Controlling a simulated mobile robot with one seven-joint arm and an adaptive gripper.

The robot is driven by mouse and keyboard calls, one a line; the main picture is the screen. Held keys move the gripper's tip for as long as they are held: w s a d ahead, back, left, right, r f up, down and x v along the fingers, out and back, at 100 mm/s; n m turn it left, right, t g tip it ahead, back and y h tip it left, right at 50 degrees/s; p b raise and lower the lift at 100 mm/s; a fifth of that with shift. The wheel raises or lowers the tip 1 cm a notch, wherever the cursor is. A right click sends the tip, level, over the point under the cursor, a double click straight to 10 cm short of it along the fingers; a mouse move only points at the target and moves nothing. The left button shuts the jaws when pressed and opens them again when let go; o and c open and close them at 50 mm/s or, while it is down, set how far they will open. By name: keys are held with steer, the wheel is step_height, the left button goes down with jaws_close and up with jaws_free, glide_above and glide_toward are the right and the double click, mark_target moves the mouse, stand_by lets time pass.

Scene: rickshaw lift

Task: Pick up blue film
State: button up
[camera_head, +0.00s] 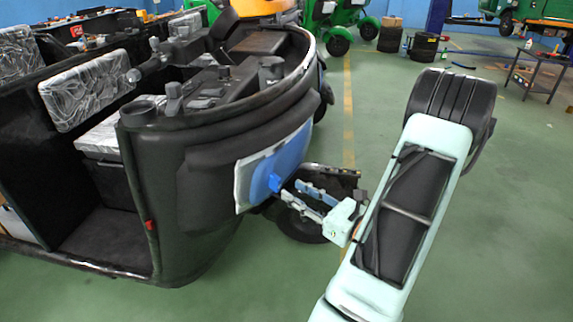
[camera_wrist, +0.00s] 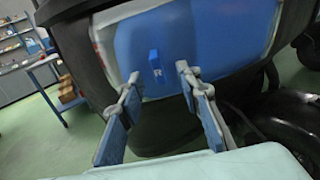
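The blue film (camera_head: 292,155) is a flat blue sheet on the curved black front of the rickshaw, with a pale panel edge along its left side. In the wrist view the film (camera_wrist: 215,38) fills the upper middle, and the tab (camera_wrist: 155,67) stands between my fingertips. My gripper (camera_head: 291,190) is open, its fingers pointing at the film. In the wrist view my gripper (camera_wrist: 157,77) has one finger to each side of the tab with gaps; contact cannot be told.
The black rickshaw body (camera_head: 160,200) fills the left, with wrapped seats inside. A dark wheel (camera_head: 300,226) is below my gripper. A metal table (camera_head: 538,75) stands at the back right. Green floor is open to the right.

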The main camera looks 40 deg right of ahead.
mark_target(280, 185)
steer(key=shift+w+a+b, duration=0.15)
steer(key=shift+w+a, duration=0.1)
steer(key=shift+w, duration=0.75)
steer(key=shift+w+a+b, duration=0.2)
steer(key=shift+w, duration=0.8)
steer(key=shift+w+a+b, duration=0.15)
steer(key=shift+w+a, duration=0.1)
steer(key=shift+w, duration=0.75)
jaws_close()
